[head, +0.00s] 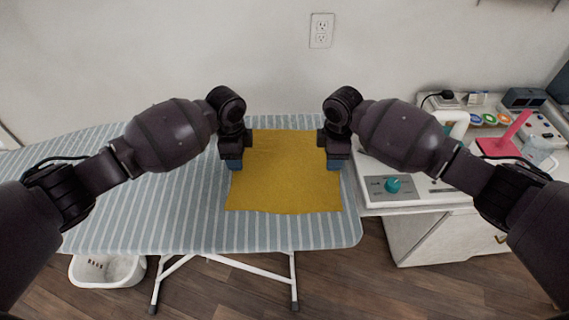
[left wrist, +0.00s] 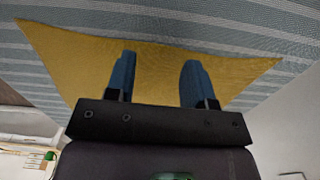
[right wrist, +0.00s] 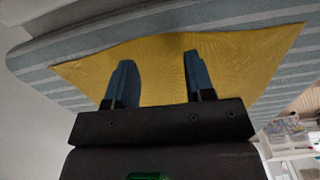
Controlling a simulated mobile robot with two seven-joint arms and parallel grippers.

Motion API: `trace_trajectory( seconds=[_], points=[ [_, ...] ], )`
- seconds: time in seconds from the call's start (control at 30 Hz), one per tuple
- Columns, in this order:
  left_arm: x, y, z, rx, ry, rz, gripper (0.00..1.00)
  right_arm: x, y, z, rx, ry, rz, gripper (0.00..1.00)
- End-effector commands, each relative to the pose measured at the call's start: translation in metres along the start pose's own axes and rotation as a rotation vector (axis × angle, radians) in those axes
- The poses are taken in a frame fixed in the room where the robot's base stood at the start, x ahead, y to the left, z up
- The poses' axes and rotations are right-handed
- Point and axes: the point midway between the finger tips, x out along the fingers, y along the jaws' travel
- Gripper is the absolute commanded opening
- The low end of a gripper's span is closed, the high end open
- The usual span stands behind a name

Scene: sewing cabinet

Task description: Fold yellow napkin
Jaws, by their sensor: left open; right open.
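The yellow napkin (head: 285,180) lies spread out flat on the striped ironing board (head: 180,215), near the board's right end. My left gripper (head: 234,164) is over the napkin's left edge, towards its far side, pointing down. My right gripper (head: 333,164) is over the napkin's right edge at a like height. In the left wrist view the left gripper's blue fingers (left wrist: 156,80) are apart with the napkin (left wrist: 150,65) behind them and nothing between them. In the right wrist view the right gripper's fingers (right wrist: 158,80) are also apart and empty over the napkin (right wrist: 160,60). Whether fingertips touch the cloth is unclear.
A white sewing table (head: 430,245) with a machine, a teal knob (head: 392,185) and a pink stand (head: 505,140) adjoins the board on the right. A wall (head: 160,55) is behind. A white basket (head: 108,272) stands on the floor. The board's left part is clear.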

Motion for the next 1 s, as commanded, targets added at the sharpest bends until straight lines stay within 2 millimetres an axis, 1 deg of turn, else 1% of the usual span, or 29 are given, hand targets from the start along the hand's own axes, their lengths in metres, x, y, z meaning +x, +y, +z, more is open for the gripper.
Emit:
trace_trajectory(
  seconds=[0.1, 0.2, 0.5, 0.67, 1.0],
  points=[
    [0.008, 0.000, -0.001, 0.001, 0.000, 0.000, 0.49, 0.008, 0.000, 0.000, -0.001, 0.000, -0.001, 0.49],
    [0.012, 0.000, 0.000, 0.000, -0.001, 0.000, 0.49, 0.011, 0.000, 0.000, -0.002, -0.001, 0.000, 0.49],
    [0.012, 0.000, 0.000, 0.001, 0.000, -0.001, 0.49, 0.012, 0.000, 0.000, -0.002, 0.000, 0.000, 0.49],
    [0.016, 0.001, 0.000, 0.000, 0.000, 0.001, 0.49, 0.016, -0.001, 0.000, -0.001, 0.000, -0.001, 0.49],
    [0.015, 0.001, 0.000, 0.000, 0.000, 0.001, 0.23, 0.015, -0.001, 0.000, -0.001, -0.001, -0.001, 0.23]
  ],
)
